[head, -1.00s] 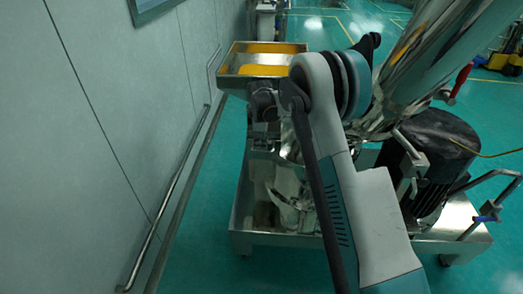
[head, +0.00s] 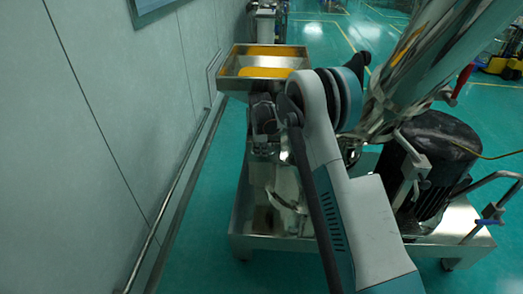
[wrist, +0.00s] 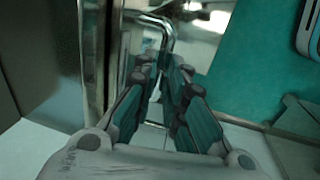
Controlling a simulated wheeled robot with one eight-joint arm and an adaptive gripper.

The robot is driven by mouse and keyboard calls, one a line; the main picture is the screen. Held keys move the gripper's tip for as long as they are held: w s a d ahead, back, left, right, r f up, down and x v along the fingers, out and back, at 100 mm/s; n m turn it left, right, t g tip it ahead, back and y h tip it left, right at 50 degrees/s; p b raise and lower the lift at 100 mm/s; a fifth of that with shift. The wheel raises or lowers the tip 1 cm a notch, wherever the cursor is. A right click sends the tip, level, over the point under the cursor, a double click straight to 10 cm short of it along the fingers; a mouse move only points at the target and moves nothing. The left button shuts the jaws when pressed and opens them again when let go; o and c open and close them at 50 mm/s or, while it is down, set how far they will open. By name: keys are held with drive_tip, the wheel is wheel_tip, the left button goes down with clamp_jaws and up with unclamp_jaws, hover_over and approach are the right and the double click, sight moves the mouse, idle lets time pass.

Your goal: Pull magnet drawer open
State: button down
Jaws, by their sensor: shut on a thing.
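In the wrist view my gripper (wrist: 160,88) is shut, its two dark, teal-padded fingers on either side of a bent shiny metal bar (wrist: 166,38). This bar looks like the drawer's handle. The contact between the fingers is dim and partly hidden. A tall polished metal face (wrist: 95,50) stands close to the left of the fingers. I cannot make out the magnet drawer's body or how far it is out. In the head view my arm covers the area around the handle.
A metal tray (head: 228,66) with yellow material stands behind my arm. A wall with a rail (head: 165,205) runs along the left. A large shiny tube (head: 440,55) and a dark motor (head: 430,150) stand at right. Green floor is open between the rail and the machine's base (head: 262,245).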

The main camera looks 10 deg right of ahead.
drive_tip(key=s+a, duration=0.2)
drive_tip(key=s, duration=0.6)
drive_tip(key=s+a+b, duration=0.1)
drive_tip(key=s+a, duration=0.2)
drive_tip(key=s, duration=0.6)
drive_tip(key=shift+s+a, duration=0.15)
drive_tip(key=shift+a, duration=0.15)
drive_tip(key=c, duration=1.7)
unclamp_jaws()
drive_tip(key=shift+o, duration=0.2)
wheel_tip(320, 180, up, 12)
drive_tip(key=s, duration=0.2)
drive_tip(key=shift+a, duration=0.35)
drive_tip(key=shift+f, duration=0.1)
